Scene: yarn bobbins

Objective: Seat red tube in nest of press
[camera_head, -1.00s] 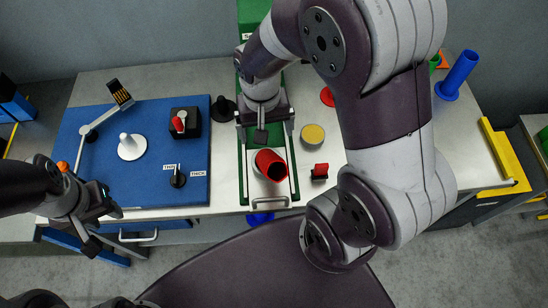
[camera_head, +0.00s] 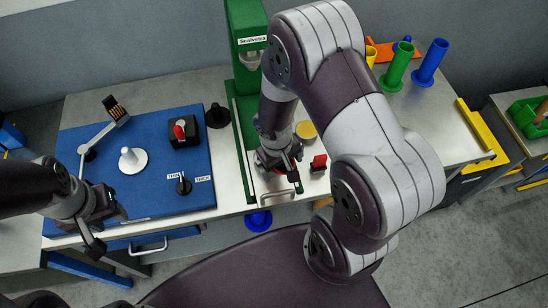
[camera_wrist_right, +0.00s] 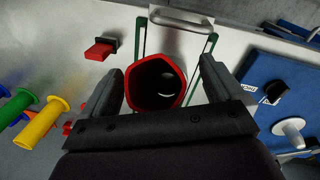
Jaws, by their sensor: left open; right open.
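The red tube (camera_wrist_right: 155,82) stands with its open mouth facing the right wrist camera, between the two fingers of my right gripper (camera_wrist_right: 160,85). My left gripper (camera_head: 98,220) is open and empty at the blue mat's front left.
Green (camera_head: 399,65) and blue (camera_head: 431,62) tubes stand at the back right. The blue mat (camera_head: 80,185) holds a white peg (camera_head: 130,160) and a knob (camera_head: 184,186).

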